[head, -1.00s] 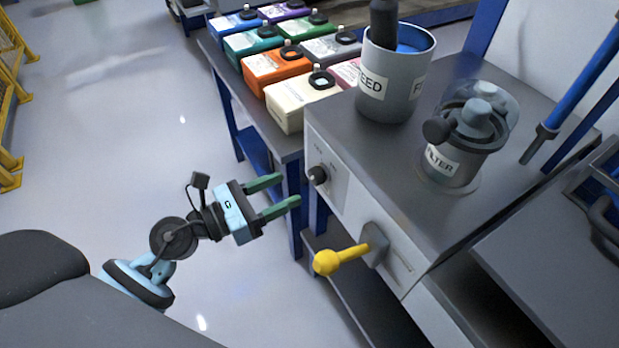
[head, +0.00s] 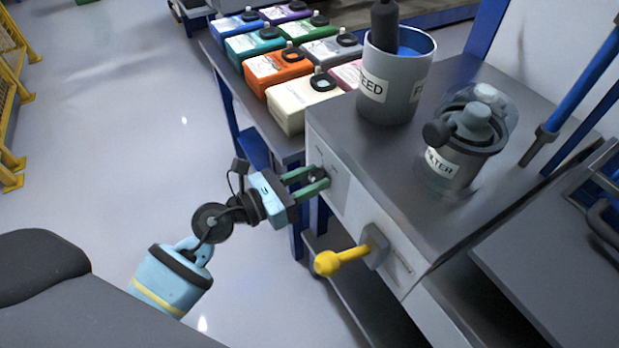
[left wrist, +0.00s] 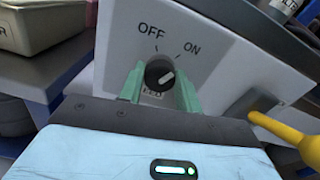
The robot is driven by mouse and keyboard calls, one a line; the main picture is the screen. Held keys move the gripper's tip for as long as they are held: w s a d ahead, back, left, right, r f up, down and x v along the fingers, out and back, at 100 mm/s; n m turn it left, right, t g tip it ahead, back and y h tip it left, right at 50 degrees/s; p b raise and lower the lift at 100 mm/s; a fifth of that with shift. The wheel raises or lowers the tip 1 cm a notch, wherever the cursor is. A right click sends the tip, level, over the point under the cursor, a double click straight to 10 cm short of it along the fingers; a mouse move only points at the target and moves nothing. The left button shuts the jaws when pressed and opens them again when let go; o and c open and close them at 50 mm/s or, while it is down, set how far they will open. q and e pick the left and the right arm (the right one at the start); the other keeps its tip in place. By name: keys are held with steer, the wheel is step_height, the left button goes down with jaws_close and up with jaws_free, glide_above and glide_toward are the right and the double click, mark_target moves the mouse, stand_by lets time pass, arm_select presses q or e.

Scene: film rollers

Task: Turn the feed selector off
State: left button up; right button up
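The feed selector is a round black knob (left wrist: 159,75) on the light front panel (left wrist: 215,62) of the grey machine. In the left wrist view, OFF is printed at its upper left and ON at its upper right. Its white pointer line slants up to the right, toward the ON side. A label below it is partly hidden. My left gripper (head: 320,177) is at the panel, its green fingers on either side of the knob; it also shows in the left wrist view (left wrist: 160,82). The fingers look closed against the knob's sides. My right gripper is out of view.
A yellow-handled lever (head: 340,259) sticks out from the panel, right of and below the knob. A FEED container (head: 385,105) and a FILTER jar (head: 455,160) stand on the machine top. Several coloured boxes (head: 280,70) sit on the bench behind. Open floor lies left.

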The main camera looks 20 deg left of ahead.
arm_select(q)
steer(key=c, duration=0.4)
steer(key=shift+r+n+p, duration=0.15)
steer(key=shift+n+p, duration=0.35)
steer(key=shift+p, duration=0.15)
steer(key=shift+c, duration=0.2)
steer(key=shift+r+n+p, duration=0.1)
steer(key=shift+n+p, duration=1)
steer(key=shift+p, duration=0.05)
steer(key=n+p, duration=0.3)
steer(key=shift+a+n, duration=0.1)
steer(key=shift+n, duration=0.2)
steer(key=shift+w+n+p, duration=0.1)
steer(key=shift+n+p, duration=0.7)
steer(key=shift+n, duration=0.4)
steer(key=shift+n+p, duration=0.35)
steer(key=shift+n, duration=0.35)
steer(key=shift+f+n+p, duration=0.2)
steer(key=shift+n+p, duration=0.2)
steer(key=shift+n, duration=0.2)
